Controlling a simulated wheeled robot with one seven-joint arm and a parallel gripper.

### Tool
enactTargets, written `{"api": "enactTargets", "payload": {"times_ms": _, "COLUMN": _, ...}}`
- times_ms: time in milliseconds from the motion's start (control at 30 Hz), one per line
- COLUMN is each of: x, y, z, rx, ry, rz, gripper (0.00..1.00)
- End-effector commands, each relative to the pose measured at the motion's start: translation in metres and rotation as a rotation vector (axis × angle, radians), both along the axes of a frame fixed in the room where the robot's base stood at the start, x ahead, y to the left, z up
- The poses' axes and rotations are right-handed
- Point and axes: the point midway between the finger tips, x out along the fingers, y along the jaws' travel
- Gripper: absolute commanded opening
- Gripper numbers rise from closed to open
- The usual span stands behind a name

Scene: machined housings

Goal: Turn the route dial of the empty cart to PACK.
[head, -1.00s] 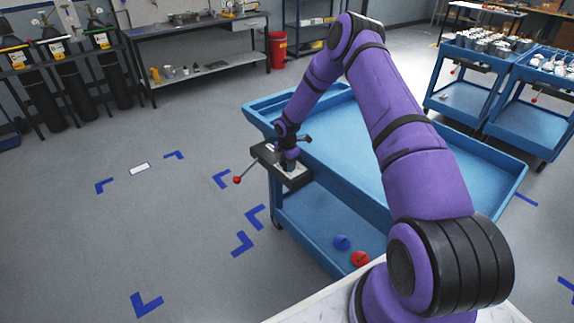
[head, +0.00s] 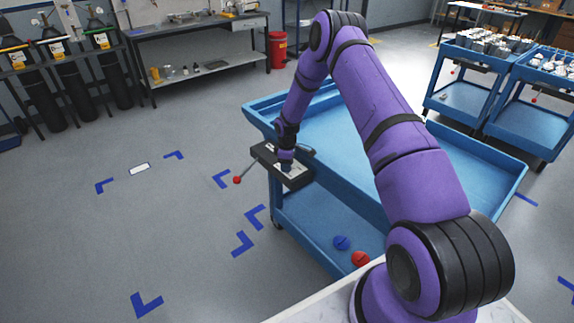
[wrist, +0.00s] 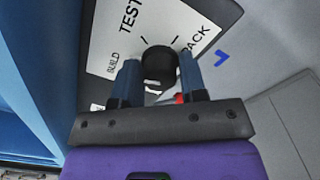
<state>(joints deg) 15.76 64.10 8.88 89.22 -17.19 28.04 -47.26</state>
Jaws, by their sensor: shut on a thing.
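The empty cart (head: 460,207) is blue, with a bare upper tray, and stands in the middle of the head view. A dark control box (head: 264,152) sits at its left end. In the wrist view the white dial plate (wrist: 102,62) reads BUILD, TEST and PACK, with PACK at the right. The black route dial (wrist: 159,66) sits between my fingertips. My gripper (wrist: 158,76) is shut on it, one finger on each side. In the head view my gripper (head: 287,168) reaches down onto the box. The knob's pointer cannot be made out.
A lever with a red ball (head: 237,180) sticks out left from the box. A blue disc (head: 341,242) and a red disc (head: 360,258) lie low on the cart. Two loaded carts stand at the back right.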

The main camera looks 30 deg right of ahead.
Motion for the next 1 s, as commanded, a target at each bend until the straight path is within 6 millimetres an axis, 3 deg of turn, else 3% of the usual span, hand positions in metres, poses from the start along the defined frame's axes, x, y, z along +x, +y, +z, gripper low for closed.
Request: {"api": "enactTargets", "payload": {"times_ms": 1000, "x": 0.001, "y": 0.0001, "z": 0.0006, "rx": 0.0, "ry": -0.003, "rz": -0.964, "gripper": 0.15}}
